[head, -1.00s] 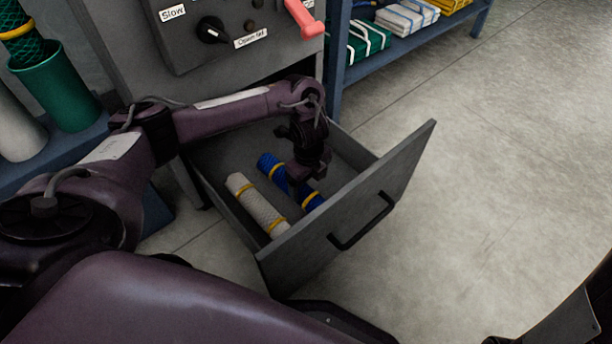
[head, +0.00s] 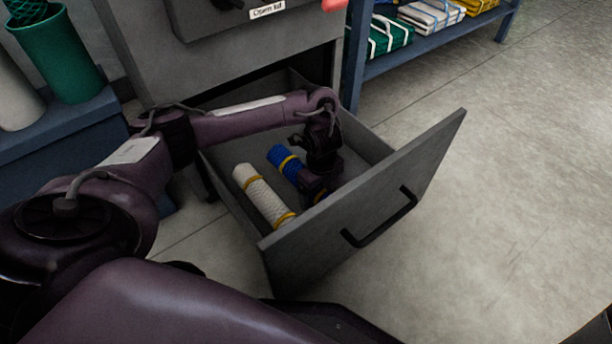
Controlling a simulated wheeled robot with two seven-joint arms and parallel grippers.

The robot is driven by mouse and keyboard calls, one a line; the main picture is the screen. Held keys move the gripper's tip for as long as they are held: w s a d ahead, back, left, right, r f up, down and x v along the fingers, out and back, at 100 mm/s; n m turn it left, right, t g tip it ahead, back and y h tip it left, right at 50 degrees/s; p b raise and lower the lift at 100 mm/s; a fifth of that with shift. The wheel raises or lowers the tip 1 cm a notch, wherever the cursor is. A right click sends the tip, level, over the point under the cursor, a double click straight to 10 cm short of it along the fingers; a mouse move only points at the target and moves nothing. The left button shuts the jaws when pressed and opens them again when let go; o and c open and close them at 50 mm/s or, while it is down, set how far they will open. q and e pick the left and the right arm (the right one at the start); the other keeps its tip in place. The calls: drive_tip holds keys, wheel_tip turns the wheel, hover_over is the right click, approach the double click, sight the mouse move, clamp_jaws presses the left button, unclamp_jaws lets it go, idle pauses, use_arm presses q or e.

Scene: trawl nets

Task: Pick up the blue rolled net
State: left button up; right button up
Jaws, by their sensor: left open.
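The blue rolled net (head: 285,160) with yellow bands lies in the open drawer, beside a white rolled net. My left gripper (head: 315,192) points down into the drawer, over the near half of the blue net, and hides part of it. The gripper is open. Whether its fingers touch the net or straddle it cannot be told. My right gripper is not in view.
The white rolled net (head: 262,193) lies close to the left of the blue one. The drawer front (head: 375,205) with a black handle (head: 380,220) stands on the near right side. A blue shelf (head: 430,45) with folded nets is behind. The floor at right is clear.

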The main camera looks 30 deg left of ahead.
use_arm(q)
drive_tip(key=shift+r, duration=0.1)
drive_tip(key=c, duration=1.3)
drive_tip(key=shift+c, duration=0.5)
drive_tip(key=shift+r, duration=0.1)
